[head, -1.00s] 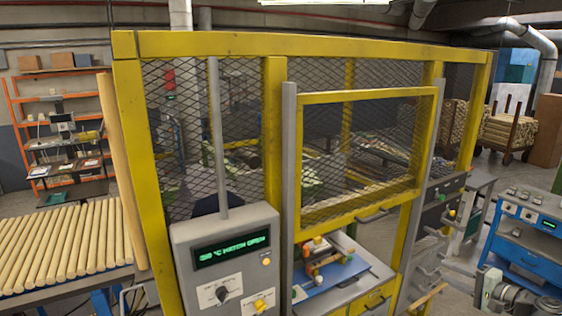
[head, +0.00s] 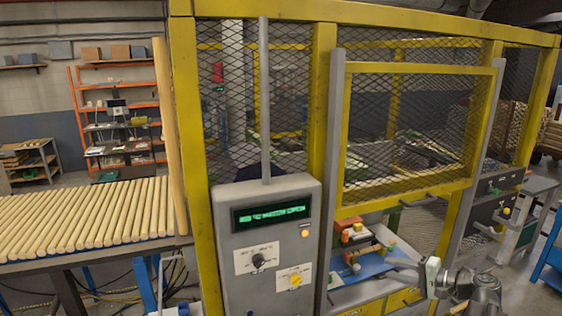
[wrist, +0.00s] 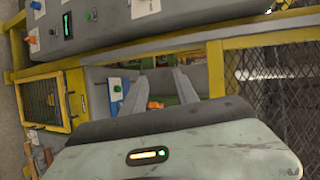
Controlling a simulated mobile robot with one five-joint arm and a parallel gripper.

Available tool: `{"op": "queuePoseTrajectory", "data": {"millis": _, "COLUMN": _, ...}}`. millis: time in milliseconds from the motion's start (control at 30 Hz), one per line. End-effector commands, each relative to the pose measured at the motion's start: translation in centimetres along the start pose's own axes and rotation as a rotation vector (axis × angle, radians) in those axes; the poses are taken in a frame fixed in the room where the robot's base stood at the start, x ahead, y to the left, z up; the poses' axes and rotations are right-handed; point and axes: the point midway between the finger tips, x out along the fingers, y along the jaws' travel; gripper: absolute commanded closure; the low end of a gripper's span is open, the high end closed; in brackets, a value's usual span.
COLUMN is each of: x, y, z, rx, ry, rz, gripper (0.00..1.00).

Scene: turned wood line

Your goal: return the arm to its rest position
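My arm (head: 472,287) shows at the lower right of the head view, in front of the yellow guarded machine. Its white and grey wrist part is close to the blue plate (head: 372,266) under the raised mesh door. In the wrist view my gripper (wrist: 160,82) shows two grey fingers that stand apart. I see nothing held between them; a small orange part shows in the gap, seemingly behind them. The fingertips are hard to make out in the head view.
A grey control box (head: 268,245) with a green display stands left of the door. Wooden rods (head: 90,218) lie on a rack at the left. The yellow frame (head: 325,110) and mesh door (head: 412,130) border the arm. A blue cart (head: 550,262) is at the right edge.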

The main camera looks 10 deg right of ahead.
Motion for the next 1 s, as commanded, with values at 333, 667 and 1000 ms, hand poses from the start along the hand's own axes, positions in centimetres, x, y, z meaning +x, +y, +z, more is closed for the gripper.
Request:
{"op": "queuePoseTrajectory", "data": {"millis": 333, "x": 21.6, "y": 13.4, "z": 18.6, "rx": -0.245, "ry": -0.424, "rz": 0.363, "gripper": 0.64}}
{"op": "queuePoseTrajectory", "data": {"millis": 667, "x": 25.7, "y": 26.6, "z": 29.2, "rx": -0.631, "ry": -0.637, "rz": 0.877, "gripper": 0.64}}
{"op": "queuePoseTrajectory", "data": {"millis": 1000, "x": 19.7, "y": 29.1, "z": 23.7, "rx": -0.751, "ry": -0.576, "rz": 1.202, "gripper": 0.64}}
